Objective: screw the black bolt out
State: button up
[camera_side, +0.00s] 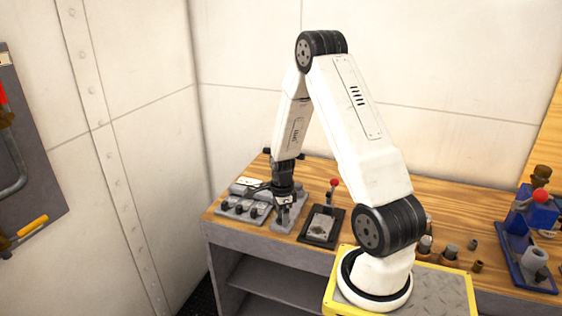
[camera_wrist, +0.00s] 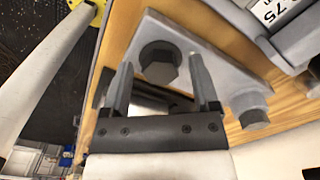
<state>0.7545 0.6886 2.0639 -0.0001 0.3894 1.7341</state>
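A black hex-headed bolt (camera_wrist: 160,64) with a round flange sits on a grey plate (camera_wrist: 205,62) in the wrist view. A second, greyer hex bolt (camera_wrist: 252,108) sits near the plate's other corner. My gripper (camera_wrist: 161,62) is open; its two fingers stand apart, with the black bolt's head between the fingertips in the picture. I cannot tell whether either finger touches it. In the side view my gripper (camera_side: 285,197) points down over the grey plate (camera_side: 290,220) on the wooden bench, and the black bolt cannot be made out clearly.
A grey block with several dark knobs (camera_side: 243,208) stands just left of the plate. A dark fixture with a red-knobbed lever (camera_side: 322,226) stands just right. Several small cylindrical parts (camera_side: 450,251) and a blue vise-like device (camera_side: 527,245) stand further right on the bench (camera_side: 450,205).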

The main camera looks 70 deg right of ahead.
grip_shut()
jog(key=shift+n, duration=0.4)
